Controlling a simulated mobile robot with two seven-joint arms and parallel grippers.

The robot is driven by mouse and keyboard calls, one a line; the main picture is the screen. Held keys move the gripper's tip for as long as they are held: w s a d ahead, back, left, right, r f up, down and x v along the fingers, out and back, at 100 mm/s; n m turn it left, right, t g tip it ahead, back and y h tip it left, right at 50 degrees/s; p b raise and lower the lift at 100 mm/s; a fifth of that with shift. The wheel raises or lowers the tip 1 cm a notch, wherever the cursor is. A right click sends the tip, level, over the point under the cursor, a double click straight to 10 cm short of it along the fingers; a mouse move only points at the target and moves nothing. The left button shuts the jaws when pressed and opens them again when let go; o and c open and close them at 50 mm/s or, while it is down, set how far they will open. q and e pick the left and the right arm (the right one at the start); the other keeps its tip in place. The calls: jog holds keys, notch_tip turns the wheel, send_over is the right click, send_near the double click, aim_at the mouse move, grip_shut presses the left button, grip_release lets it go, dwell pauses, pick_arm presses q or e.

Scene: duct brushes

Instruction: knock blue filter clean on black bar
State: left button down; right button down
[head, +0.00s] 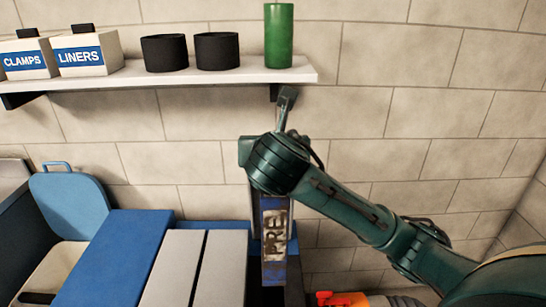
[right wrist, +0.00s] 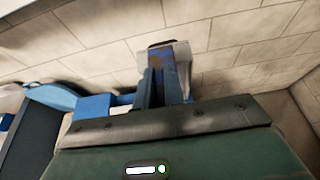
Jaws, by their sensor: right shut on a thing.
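The blue filter (head: 274,240) hangs upright below my right wrist in the head view, with "PRE" lettering on its dirty, brown-smeared face. My right gripper (head: 262,190) is shut on its upper end; the wrist hides most of the fingers. In the right wrist view the filter (right wrist: 168,72) shows beyond the gripper body, with a blue edge and a brownish smear. I cannot clearly make out the black bar; there is only a dark area below the filter's lower end. My left gripper is in neither view.
A wall shelf (head: 200,77) above holds a green cylinder (head: 279,35), two black cups and labelled boxes. A blue bench with pale panels (head: 190,265) lies left of the filter, beside an open blue-lidded bin (head: 70,205). An orange object (head: 342,299) is at the bottom right.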

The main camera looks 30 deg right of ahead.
jog(key=shift+r, duration=3)
